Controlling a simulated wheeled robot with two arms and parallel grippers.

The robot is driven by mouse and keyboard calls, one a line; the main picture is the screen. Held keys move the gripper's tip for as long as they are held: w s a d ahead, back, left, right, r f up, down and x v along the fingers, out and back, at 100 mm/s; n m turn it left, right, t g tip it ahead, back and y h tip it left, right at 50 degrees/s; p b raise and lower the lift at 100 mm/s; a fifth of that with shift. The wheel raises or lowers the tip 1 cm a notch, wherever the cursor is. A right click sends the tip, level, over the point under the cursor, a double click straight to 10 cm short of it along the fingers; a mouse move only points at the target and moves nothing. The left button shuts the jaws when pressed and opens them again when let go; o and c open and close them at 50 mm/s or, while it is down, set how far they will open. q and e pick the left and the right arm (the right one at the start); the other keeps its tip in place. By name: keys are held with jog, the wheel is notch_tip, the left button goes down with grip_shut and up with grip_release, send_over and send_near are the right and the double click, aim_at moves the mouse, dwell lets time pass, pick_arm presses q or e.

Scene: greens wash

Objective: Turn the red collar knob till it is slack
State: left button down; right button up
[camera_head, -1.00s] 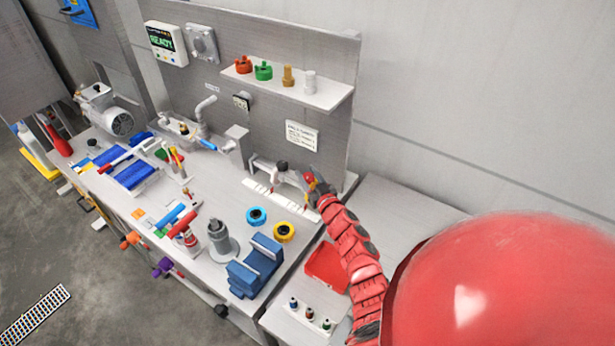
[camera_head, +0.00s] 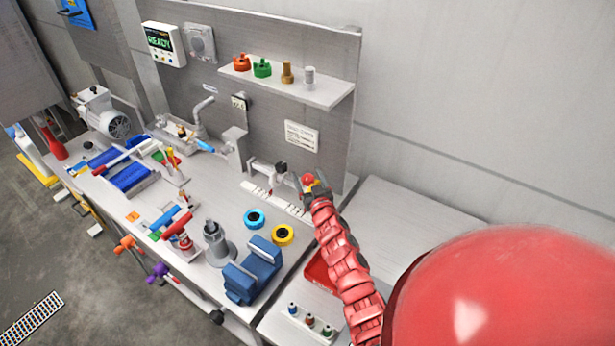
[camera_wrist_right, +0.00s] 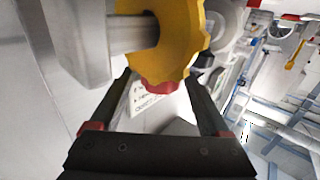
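A small red knob (camera_head: 307,179) shows beside my right gripper (camera_head: 317,187) at the back right of the bench, near the foot of the grey panel. In the right wrist view a red rounded part (camera_wrist_right: 160,87) sits just under a yellow scalloped wheel (camera_wrist_right: 178,38) on a grey shaft (camera_wrist_right: 127,34). My right gripper (camera_wrist_right: 158,78) is open there, with a dark finger on each side of the red part. I cannot tell whether the fingers touch it. Most of the red part is hidden behind the yellow wheel. My left gripper is not in view.
A dark-headed fitting (camera_head: 281,167) stands left of the red knob. A white slotted strip (camera_head: 262,194) lies in front. Blue (camera_head: 255,218) and yellow (camera_head: 282,235) rings and a blue vise (camera_head: 252,270) are nearer. A shelf (camera_head: 325,95) with several knobs hangs above.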

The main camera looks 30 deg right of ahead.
aim_at(308, 177)
notch_tip(308, 177, up, 3)
jog(key=shift+a+f+b, duration=0.15)
jog(key=shift+b, duration=0.2)
jog(key=shift+s+r, duration=0.25)
jog(key=s+a+r+b, duration=0.1)
jog(key=s+a+b, duration=0.4)
jog(key=s, duration=0.8)
jog(key=a, duration=0.3)
jog(key=shift+r, duration=0.4)
jog(key=shift+s+r, duration=0.1)
